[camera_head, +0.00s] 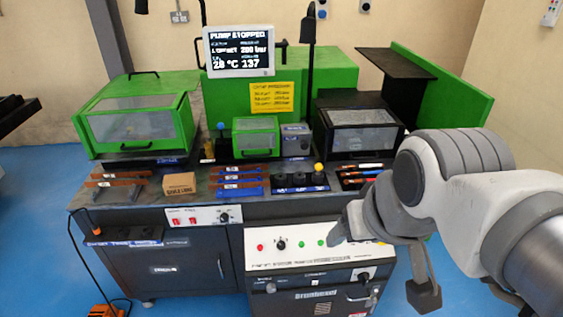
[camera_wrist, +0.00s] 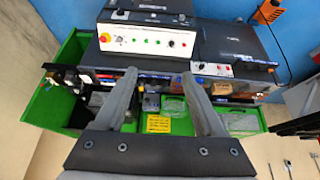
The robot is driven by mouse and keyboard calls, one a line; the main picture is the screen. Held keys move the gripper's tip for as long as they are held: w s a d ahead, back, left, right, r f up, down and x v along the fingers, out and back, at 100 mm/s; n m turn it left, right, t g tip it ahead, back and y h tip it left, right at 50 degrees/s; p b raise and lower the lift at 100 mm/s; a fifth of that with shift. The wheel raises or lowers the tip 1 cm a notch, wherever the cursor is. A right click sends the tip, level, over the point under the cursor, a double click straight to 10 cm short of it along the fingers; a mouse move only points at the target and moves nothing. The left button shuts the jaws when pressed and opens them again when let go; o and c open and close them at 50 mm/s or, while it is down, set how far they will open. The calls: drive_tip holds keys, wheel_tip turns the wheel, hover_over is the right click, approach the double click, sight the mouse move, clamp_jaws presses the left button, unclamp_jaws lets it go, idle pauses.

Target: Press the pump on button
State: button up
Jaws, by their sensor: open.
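The white control panel (camera_head: 300,257) on the front cabinet carries a red button (camera_head: 260,247), a black knob (camera_head: 281,243) and green buttons (camera_head: 300,241) (camera_head: 321,243). The labels are too small to read, so I cannot tell which is pump on. The panel also shows in the wrist view (camera_wrist: 140,57), beyond the fingertips, with the green buttons (camera_wrist: 145,40) in its middle. My gripper (camera_head: 345,226) is above the panel's right part and hides some of it. In the wrist view its fingers (camera_wrist: 160,77) are apart with nothing between them. The screen (camera_head: 239,52) reads "PUMP STOPPED".
Behind the panel, the bench holds copper bars on blue racks (camera_head: 239,181), black dies (camera_head: 299,181) and a cardboard box (camera_head: 180,185). Green machine housings (camera_head: 140,112) stand at the back. A second switch panel (camera_head: 204,216) is left of the control panel. Blue floor is open at left.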

clamp_jaws()
idle(1.6)
